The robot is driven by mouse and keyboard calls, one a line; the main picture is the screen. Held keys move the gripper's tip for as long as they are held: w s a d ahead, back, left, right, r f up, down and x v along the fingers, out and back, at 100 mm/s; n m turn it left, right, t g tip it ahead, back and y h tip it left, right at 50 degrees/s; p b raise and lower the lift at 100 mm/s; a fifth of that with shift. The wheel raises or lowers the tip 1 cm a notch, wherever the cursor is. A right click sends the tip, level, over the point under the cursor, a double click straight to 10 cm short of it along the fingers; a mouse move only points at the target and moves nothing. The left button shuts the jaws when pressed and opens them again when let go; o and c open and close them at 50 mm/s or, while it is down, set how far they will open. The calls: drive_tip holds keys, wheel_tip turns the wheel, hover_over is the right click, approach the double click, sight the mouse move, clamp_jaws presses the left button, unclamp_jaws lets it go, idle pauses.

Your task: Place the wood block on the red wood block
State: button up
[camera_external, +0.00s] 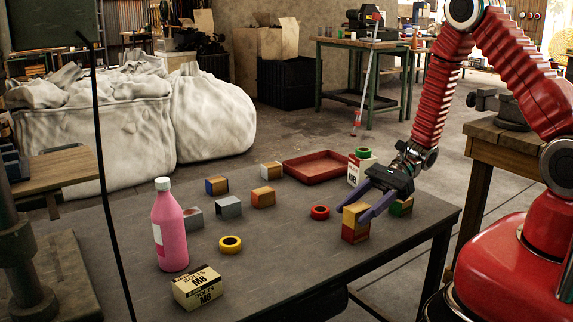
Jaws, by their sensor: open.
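A wood block (353,215) with a yellowish side sits on top of the red wood block (354,236) near the right front edge of the table. The two form a short stack and appear to touch. My gripper (355,213) is over the stack, with its dark fingers apart on either side of the upper block. The fingers hide part of the upper block's top and right side. Whether they touch it cannot be told.
A green-sided block (401,207) stands close right of the stack. A red tape roll (320,212), yellow tape roll (230,244), pink bottle (170,228), bolts box (198,287) and red tray (316,168) are on the table (290,265). Several other blocks stand left. The front middle is clear.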

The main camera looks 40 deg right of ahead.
drive_tip(key=shift+d+r, duration=0.1)
drive_tip(key=shift+r, duration=0.05)
drive_tip(key=v, duration=1.2)
idle(0.6)
drive_tip(key=s+d+r+n+t+h, duration=0.2)
drive_tip(key=s+d+r+n+h, duration=0.2)
drive_tip(key=r+n, duration=0.5)
drive_tip(key=s+d+r+n+t+h, duration=0.3)
drive_tip(key=s+r+n+h, duration=0.6)
drive_tip(key=r, duration=0.5)
drive_tip(key=shift+s+d+t, duration=0.3)
drive_tip(key=shift+s+d, duration=0.05)
drive_tip(key=shift+d, duration=0.05)
